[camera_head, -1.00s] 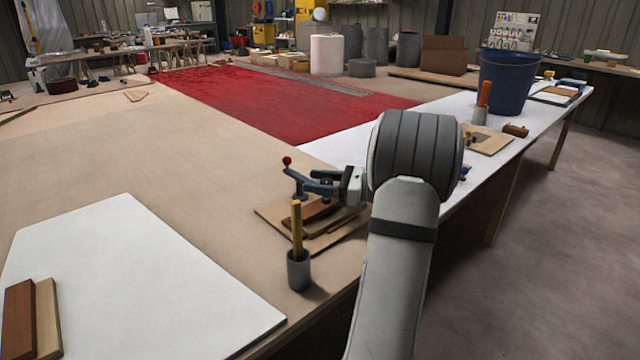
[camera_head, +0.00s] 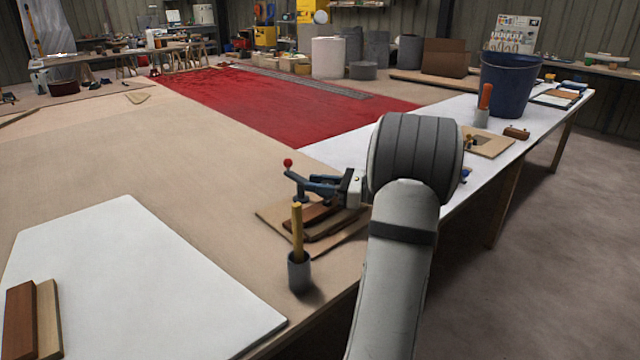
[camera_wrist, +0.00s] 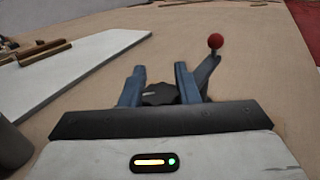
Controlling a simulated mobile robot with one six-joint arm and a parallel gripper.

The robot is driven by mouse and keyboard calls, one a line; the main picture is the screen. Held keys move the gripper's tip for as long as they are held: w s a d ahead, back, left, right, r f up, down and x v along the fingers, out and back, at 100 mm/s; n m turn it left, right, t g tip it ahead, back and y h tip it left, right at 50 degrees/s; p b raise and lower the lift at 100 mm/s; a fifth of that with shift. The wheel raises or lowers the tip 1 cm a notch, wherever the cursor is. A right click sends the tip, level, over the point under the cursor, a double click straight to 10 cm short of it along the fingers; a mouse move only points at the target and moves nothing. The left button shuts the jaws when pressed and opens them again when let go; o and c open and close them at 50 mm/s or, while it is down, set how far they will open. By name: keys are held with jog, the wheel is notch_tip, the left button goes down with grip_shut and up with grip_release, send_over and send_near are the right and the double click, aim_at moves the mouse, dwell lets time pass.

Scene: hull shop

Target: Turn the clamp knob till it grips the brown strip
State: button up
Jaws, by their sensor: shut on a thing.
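My gripper (camera_wrist: 160,72) has its two blue fingers closed on the sides of a dark round clamp knob (camera_wrist: 160,94), in the wrist view. A clamp lever with a red ball (camera_wrist: 215,41) rises just right of the fingers. In the head view my gripper (camera_head: 324,187) reaches left over a wooden board, and the red ball (camera_head: 288,162) stands at its far left. The brown strip (camera_head: 306,217) lies on the board under the gripper. The fingers and wrist hide much of the clamp, and I cannot tell whether it touches the strip.
A grey cup (camera_head: 299,272) holding a yellow-handled tool stands close in front of the board. A white panel (camera_head: 130,275) with wooden strips (camera_head: 46,315) lies at the left. A blue bucket (camera_head: 510,85) stands at the right back. The tan tabletop beyond the clamp is clear.

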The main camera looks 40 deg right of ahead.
jog(key=shift+r+m+t+h, duration=0.1)
jog(key=shift+m+t+h, duration=0.2)
jog(key=shift+h, duration=0.1)
jog(key=shift+d+m+t+h+p, duration=0.1)
jog(key=shift+m+t+h+p, duration=0.7)
jog(key=shift+h, duration=0.4)
jog(key=m+h, duration=0.1)
jog(key=m+t+h, duration=0.1)
jog(key=h, duration=0.1)
jog(key=m+h, duration=0.1)
jog(key=h, duration=0.1)
jog(key=shift+w+d+f+m+t+b, duration=0.2)
jog(key=shift+d+m+t+b, duration=0.1)
jog(key=shift+m+b, duration=0.1)
jog(key=m+h+b, duration=0.1)
jog(key=h, duration=0.1)
jog(key=m+h+b, duration=0.1)
jog(key=h+b, duration=0.1)
jog(key=m+h+b, duration=0.1)
jog(key=m+h, duration=0.1)
jog(key=shift+d+f+h, duration=0.15)
jog(key=shift+d+h, duration=0.15)
jog(key=m+h+b, duration=0.1)
jog(key=h+b, duration=0.1)
jog(key=b, duration=0.1)
jog(key=shift+d+m+g+h, duration=0.2)
jog(key=shift+m+g+h, duration=0.2)
jog(key=shift+r, duration=0.2)
jog(key=shift+d+r+h, duration=0.1)
jog(key=shift+h, duration=0.2)
